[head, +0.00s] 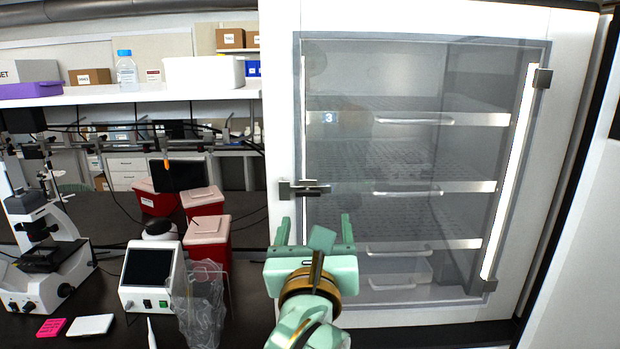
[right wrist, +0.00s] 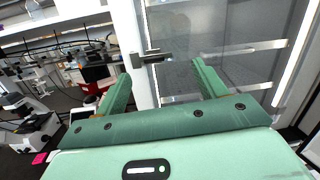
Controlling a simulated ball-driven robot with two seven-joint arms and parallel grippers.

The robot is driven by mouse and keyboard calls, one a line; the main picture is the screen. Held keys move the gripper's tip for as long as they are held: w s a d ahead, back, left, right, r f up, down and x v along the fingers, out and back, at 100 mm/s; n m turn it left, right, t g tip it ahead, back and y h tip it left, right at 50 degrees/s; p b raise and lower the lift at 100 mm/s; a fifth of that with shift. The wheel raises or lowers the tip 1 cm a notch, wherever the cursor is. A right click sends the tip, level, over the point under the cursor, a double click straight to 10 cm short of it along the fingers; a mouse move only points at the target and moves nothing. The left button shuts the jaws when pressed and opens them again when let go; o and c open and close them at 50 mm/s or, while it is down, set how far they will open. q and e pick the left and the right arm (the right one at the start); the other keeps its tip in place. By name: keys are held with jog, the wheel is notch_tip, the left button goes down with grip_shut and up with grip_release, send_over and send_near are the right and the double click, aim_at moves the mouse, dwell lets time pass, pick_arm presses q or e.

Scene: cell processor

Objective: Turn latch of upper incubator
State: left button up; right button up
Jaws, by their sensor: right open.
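The incubator's glass door (head: 400,150) is closed in its white cabinet (head: 275,110), with shelves and handles visible behind it. Its metal latch (head: 303,187) lies horizontally at the door's left edge. My right gripper (head: 316,226) is open and empty, just below and in front of the latch, with its fingers pointing up and away. In the right wrist view the latch (right wrist: 152,57) shows ahead, between the two spread fingers (right wrist: 163,85) and apart from them. My left gripper is not in view.
On the dark bench (head: 250,290) at left stand a microscope (head: 45,240), a white device with a screen (head: 150,275), red bins (head: 207,235) and a clear plastic bag (head: 200,305). A shelf (head: 130,95) holds boxes above. Door hinges (head: 542,78) are at the right.

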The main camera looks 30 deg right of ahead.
notch_tip(320, 180, down, 2)
jog(key=y, duration=0.2)
jog(key=b, duration=0.5)
send_near(308, 194)
jog(key=shift+g, duration=0.3)
jog(key=x, duration=0.2)
jog(key=p+x, duration=0.1)
jog(key=x, duration=0.1)
jog(key=p+x, duration=0.1)
jog(key=x, duration=0.1)
jog(key=shift+w+d+r, duration=0.25)
jog(key=shift+w+r, duration=0.05)
jog(key=shift+w, duration=0.05)
jog(key=shift+x, duration=0.75)
jog(key=shift+a+f, duration=0.1)
jog(key=c, duration=1)
